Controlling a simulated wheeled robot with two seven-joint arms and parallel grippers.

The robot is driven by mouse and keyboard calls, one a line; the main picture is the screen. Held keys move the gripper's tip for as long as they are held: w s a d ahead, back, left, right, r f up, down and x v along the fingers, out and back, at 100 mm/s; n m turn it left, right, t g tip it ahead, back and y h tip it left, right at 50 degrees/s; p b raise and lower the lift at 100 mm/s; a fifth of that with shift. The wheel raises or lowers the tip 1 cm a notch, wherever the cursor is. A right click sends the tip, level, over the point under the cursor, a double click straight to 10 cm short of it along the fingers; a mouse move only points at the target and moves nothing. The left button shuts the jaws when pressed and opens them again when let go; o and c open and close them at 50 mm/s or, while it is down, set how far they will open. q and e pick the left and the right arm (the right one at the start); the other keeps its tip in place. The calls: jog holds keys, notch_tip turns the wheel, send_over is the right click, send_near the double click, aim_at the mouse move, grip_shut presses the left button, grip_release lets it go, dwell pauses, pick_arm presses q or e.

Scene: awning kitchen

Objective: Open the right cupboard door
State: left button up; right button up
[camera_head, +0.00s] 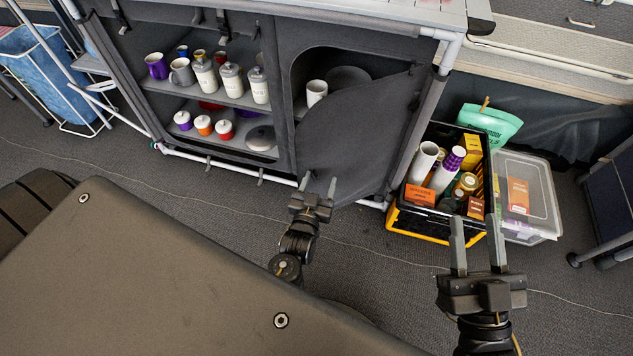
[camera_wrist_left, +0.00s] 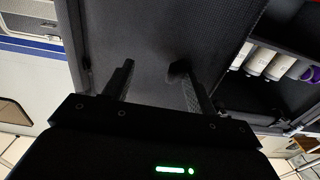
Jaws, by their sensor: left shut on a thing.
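The right cupboard door (camera_head: 350,145) is a dark grey fabric flap on the right half of the camping cupboard. Its upper part hangs away from the frame, so a white cup (camera_head: 316,93) and a dark round dish (camera_head: 348,77) show behind it. My left gripper (camera_head: 319,183) is at the door's lower left part, shut on the door fabric; the exact grip point is hard to see. In the left wrist view the dark door fabric (camera_wrist_left: 150,35) fills the space beyond the fingers (camera_wrist_left: 154,82). My right gripper (camera_head: 477,238) is open and empty, before the crate.
The left cupboard half has open shelves (camera_head: 215,97) with mugs and jars. A black and yellow crate (camera_head: 418,223) full of goods stands right of the cupboard, beside a clear lidded box (camera_head: 540,195). A thin cable crosses the grey floor (camera_head: 380,290), which is otherwise mostly clear.

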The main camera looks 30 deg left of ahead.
pick_arm(q)
jog(key=shift+w+d+r+h, duration=0.15)
jog(key=shift+d+h, duration=0.15)
jog(key=shift+d, duration=0.25)
jog(key=shift+c, duration=0.6)
jog(key=shift+s, duration=0.25)
jog(key=s, duration=0.3)
jog(key=s+p, duration=0.1)
jog(key=s, duration=0.3)
jog(key=s+p, duration=0.1)
jog(key=s, duration=0.2)
jog(key=shift+s+d, duration=0.3)
jog(key=shift+d, duration=0.1)
pick_arm(e)
jog(key=f+g+h, duration=0.1)
jog(key=f, duration=0.1)
jog(key=w+f+g+h, duration=0.1)
jog(key=f+g, duration=0.1)
jog(key=shift+d+f, duration=0.15)
jog(key=shift+f, duration=0.15)
pick_arm(q)
jog(key=shift+c, duration=0.3)
